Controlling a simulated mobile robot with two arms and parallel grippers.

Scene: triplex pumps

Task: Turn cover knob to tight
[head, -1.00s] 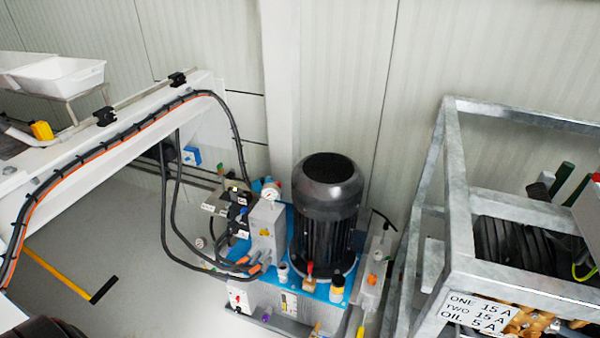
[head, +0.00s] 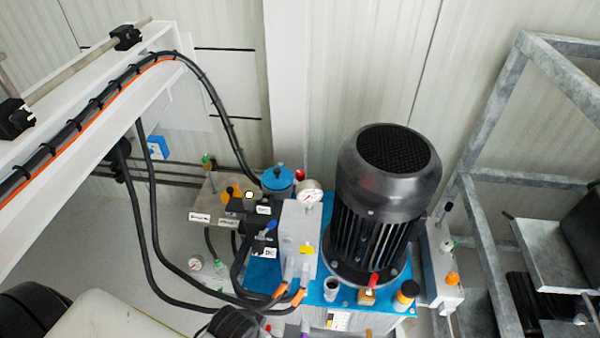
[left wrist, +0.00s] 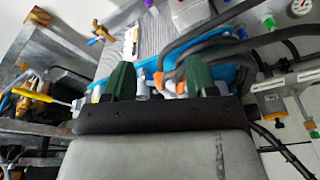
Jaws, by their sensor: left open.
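A blue-topped pump unit (head: 345,300) carries a black motor (head: 385,190), a grey block and several small knobs. These include an orange knob (head: 452,279) on the grey box at its right, a black-and-orange cap (head: 406,294) and a red-topped fitting (head: 373,281). I cannot tell which one is the cover knob. My left gripper (left wrist: 161,82) shows in the left wrist view with its two dark green fingertips apart and nothing visibly held between them. Hoses and fittings of the unit lie beyond the fingertips. My right gripper is not in view.
Black hoses (head: 150,225) hang from a white beam (head: 95,85) at the left and run to the unit. A grey metal frame (head: 490,85) stands close on the right. A pale panelled wall (head: 370,60) is behind the motor.

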